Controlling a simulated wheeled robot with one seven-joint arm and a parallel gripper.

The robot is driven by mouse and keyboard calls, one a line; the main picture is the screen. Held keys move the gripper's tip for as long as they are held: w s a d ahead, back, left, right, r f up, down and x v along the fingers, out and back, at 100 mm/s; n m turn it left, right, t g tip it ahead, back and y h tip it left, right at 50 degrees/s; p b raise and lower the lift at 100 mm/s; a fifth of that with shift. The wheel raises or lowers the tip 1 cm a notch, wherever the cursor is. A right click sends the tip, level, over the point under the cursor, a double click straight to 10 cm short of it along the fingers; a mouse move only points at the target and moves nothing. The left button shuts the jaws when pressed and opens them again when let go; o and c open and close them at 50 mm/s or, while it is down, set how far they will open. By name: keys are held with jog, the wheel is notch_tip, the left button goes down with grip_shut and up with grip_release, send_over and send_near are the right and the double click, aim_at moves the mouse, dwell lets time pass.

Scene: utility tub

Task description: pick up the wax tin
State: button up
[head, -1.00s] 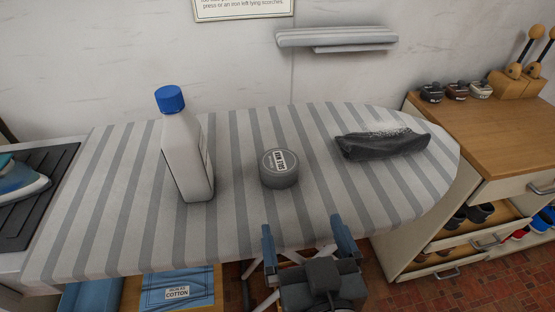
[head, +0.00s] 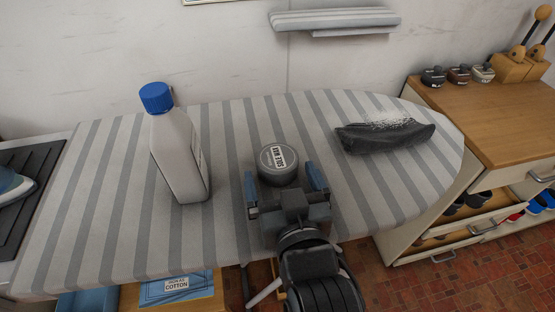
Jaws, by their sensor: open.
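The wax tin (head: 278,162) is a round grey tin with a pale label on its lid. It sits on the striped ironing board (head: 120,220), near the board's middle. My gripper (head: 282,176) is open, with its blue-padded fingers spread and pointing toward the tin. The fingertips lie just at the near side of the tin, one to its left and one to its right. I cannot tell whether they touch it or how high they are above the board. The tin's near lower side is partly hidden by my gripper.
A white bottle with a blue cap (head: 180,150) stands left of the tin. A dark folded cloth (head: 385,137) lies to the right. An iron (head: 12,186) rests at the far left. A wooden cabinet (head: 490,130) with open drawers stands right.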

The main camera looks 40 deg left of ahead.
jog(key=shift+w+a+f, duration=0.15)
jog(key=shift+w+a, duration=0.35)
jog(key=shift+c, duration=0.3)
jog(key=c, duration=1)
jog(key=shift+c, duration=0.2)
